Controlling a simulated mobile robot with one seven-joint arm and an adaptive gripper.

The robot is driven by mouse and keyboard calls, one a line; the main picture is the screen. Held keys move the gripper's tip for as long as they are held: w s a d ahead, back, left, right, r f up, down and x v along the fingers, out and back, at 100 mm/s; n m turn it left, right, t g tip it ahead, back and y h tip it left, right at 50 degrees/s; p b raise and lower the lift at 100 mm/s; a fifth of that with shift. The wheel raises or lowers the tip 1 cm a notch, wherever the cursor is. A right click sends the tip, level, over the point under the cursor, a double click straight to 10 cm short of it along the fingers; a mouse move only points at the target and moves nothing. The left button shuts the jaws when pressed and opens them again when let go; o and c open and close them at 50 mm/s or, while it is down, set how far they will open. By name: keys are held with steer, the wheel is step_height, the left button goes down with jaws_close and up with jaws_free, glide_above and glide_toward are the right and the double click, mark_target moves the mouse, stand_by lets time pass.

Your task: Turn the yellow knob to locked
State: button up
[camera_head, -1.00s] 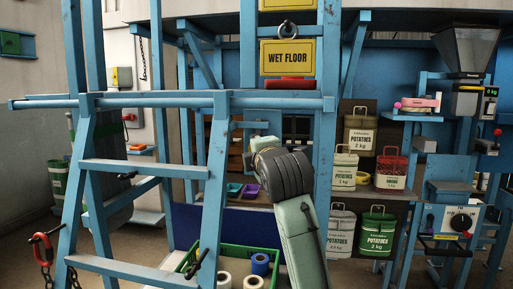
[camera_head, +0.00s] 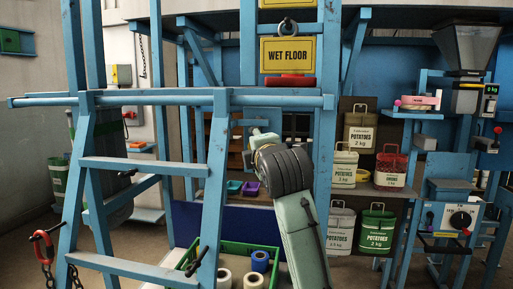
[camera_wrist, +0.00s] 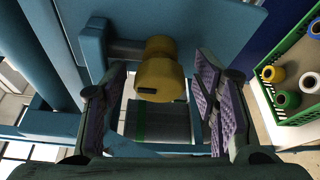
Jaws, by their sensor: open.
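The yellow knob (camera_wrist: 160,72) shows in the wrist view, a rounded yellow piece with a dark mark on its lower face, beside a blue rod and a blue panel. My gripper (camera_wrist: 163,98) is open, with one padded finger on each side of the knob. The knob sits between or just beyond the fingertips; I cannot tell the exact depth. I see no clear contact. In the head view my arm reaches toward the blue frame; its fingers and the knob cannot be made out there.
A blue ladder-like frame (camera_head: 150,165) stands in front on the left. A green crate (camera_head: 238,247) with several rolls lies below my arm. A blue panel (camera_wrist: 215,30) rises close behind the knob.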

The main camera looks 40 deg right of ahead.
steer(key=shift+s, duration=0.1)
steer(key=v, duration=1.1)
steer(key=shift+s+a, duration=0.3)
